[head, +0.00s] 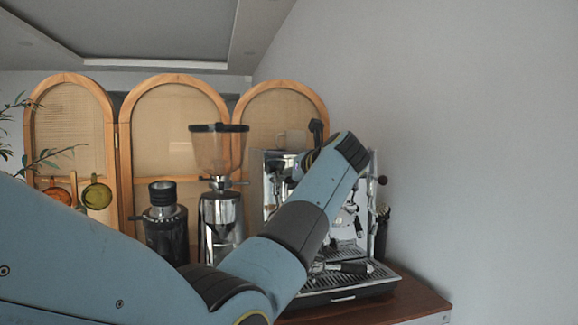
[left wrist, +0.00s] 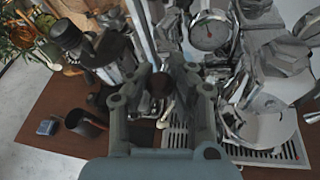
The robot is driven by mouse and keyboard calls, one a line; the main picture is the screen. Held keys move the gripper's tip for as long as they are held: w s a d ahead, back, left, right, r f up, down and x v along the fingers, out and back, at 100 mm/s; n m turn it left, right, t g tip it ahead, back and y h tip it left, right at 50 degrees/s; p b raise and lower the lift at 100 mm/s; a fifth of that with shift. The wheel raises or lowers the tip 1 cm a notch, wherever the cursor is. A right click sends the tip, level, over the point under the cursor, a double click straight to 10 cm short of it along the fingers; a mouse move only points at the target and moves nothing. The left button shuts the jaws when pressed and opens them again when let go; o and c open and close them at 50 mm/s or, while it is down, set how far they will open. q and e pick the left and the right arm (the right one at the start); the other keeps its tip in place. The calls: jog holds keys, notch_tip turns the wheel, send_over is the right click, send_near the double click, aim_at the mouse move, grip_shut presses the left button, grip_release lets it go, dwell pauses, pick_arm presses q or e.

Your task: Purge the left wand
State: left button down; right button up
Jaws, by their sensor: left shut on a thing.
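The chrome espresso machine (head: 375,215) stands on the wooden cart top, partly covered by my left arm in the head view. My left gripper (left wrist: 160,105) is at the machine's left side in the left wrist view. Its fingers are shut around a dark brown round knob (left wrist: 159,84). In the head view my arm hides the fingertips and this knob. A similar dark knob (head: 382,180) sticks out at the machine's right side. The left wand cannot be made out clearly. The drip tray (head: 345,283) is at the machine's front. My right gripper is not in view.
A grinder (head: 221,205) with a clear hopper stands left of the machine, and a dark canister-like device (head: 165,225) stands further left. A small dark cup (left wrist: 86,123) and a small blue-grey block (left wrist: 47,126) sit on the bare wood (left wrist: 50,100). A folding screen (head: 165,83) is behind.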

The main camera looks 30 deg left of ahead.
pick_arm(q)
jog(key=r+g+h+p, duration=0.1)
jog(key=p, duration=0.1)
jog(key=shift+w+a+r+h+p, duration=0.1)
jog(key=shift+w+h+p, duration=0.05)
jog(key=shift+h+p, duration=0.25)
jog(key=shift+g+h, duration=0.3)
jog(key=shift+g, duration=0.1)
jog(key=shift+w, duration=0.1)
jog(key=c, duration=1.3)
grip_release()
jog(key=shift+o, duration=1.1)
jog(key=v, duration=1.2)
